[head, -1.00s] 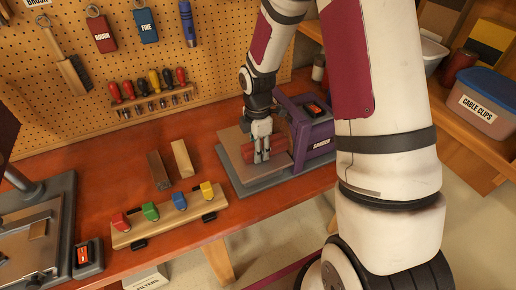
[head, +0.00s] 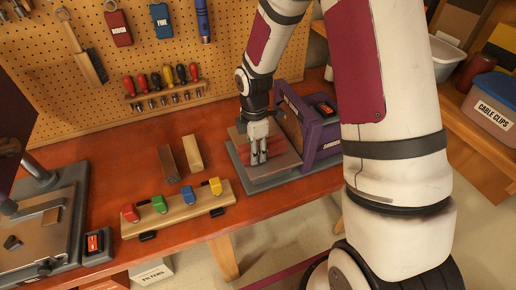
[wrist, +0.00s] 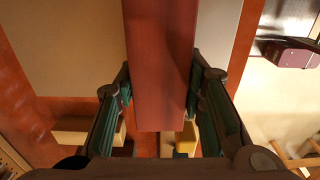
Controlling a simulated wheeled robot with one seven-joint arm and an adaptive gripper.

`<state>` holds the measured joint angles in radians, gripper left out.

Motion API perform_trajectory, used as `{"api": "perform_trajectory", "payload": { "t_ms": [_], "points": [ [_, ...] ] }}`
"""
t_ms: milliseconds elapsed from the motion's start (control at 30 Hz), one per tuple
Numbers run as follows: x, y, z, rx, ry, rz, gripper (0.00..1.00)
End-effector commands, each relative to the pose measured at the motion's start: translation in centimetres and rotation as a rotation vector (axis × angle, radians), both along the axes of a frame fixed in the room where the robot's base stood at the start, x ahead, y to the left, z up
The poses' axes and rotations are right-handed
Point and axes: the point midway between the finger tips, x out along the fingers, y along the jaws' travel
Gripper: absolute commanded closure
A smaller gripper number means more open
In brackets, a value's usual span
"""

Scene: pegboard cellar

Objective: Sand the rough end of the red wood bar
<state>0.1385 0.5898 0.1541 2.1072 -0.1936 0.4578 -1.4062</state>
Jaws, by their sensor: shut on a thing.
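The red wood bar (head: 272,144) is held crosswise low over the flat metal table (head: 245,161) of the purple sander (head: 322,136). My gripper (head: 259,159) points down and is shut on the bar. In the wrist view the bar (wrist: 160,40) runs up between the fingers, which press its two sides. The sander's upright disc face (head: 291,124) stands to the right of the bar, with a small gap appearing between them. I cannot tell whether the bar touches the table. The rough end cannot be made out. The sander has a red switch (head: 323,108).
A dark bar (head: 168,163) and a pale bar (head: 193,152) lie left of the sander. A wooden rack (head: 180,212) with red, green, blue and yellow pieces stands in front. Another machine (head: 40,225) is at far left. A pegboard (head: 150,50) with tools rises behind.

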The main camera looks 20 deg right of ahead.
Motion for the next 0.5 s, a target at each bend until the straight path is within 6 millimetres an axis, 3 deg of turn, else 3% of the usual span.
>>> {"api": "perform_trajectory", "payload": {
  "t_ms": [500],
  "points": [
    [0.0, -0.1, 4.8, 0.0, -0.004, 0.0, 0.97]
  ]
}}
